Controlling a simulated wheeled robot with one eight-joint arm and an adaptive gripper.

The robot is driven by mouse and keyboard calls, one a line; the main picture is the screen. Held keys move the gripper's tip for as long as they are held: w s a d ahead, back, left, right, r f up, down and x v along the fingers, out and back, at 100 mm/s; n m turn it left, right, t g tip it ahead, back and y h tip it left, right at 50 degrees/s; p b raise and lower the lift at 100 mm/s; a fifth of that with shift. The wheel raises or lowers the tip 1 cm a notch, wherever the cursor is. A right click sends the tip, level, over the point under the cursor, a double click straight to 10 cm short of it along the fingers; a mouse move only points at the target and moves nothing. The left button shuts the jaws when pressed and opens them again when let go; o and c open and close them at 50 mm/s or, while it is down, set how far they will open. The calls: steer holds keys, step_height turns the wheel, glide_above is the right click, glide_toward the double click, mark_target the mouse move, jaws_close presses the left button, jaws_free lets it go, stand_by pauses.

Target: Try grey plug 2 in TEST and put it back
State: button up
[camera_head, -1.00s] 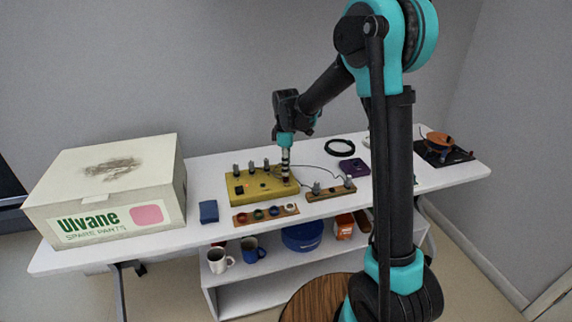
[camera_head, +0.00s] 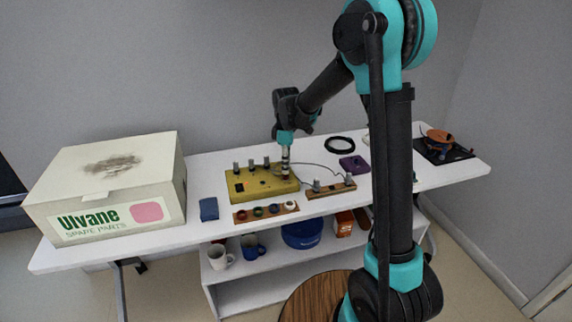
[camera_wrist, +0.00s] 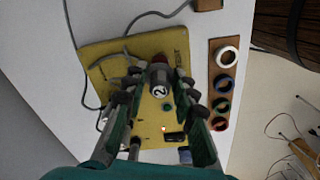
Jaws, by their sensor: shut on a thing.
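My gripper (camera_head: 286,170) points down over the right end of the yellow test board (camera_head: 240,192). In the wrist view my gripper's fingers (camera_wrist: 158,88) are shut on grey plug 2 (camera_wrist: 158,77), whose dark top bears a white ring and the number 2. The plug stands upright at the board's end beside partly hidden printed lettering. Its lower end is hidden in the wrist view, so I cannot tell how deep it sits. The yellow board (camera_wrist: 105,73) also shows a small bright light and a dark green button. A wooden holder (camera_head: 332,190) with grey plugs stands right of the board.
Several other grey plugs stand along the board's back edge. A strip of coloured rings (camera_head: 248,217) lies in front, and a blue block (camera_head: 209,209) to the left. A big white box (camera_head: 110,185) fills the table's left end. A purple block (camera_head: 354,164) and a black cable ring (camera_head: 340,145) lie behind.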

steer(key=shift+f, duration=0.8)
stand_by(0.6)
steer(key=o, duration=1)
steer(key=shift+r, duration=3.7)
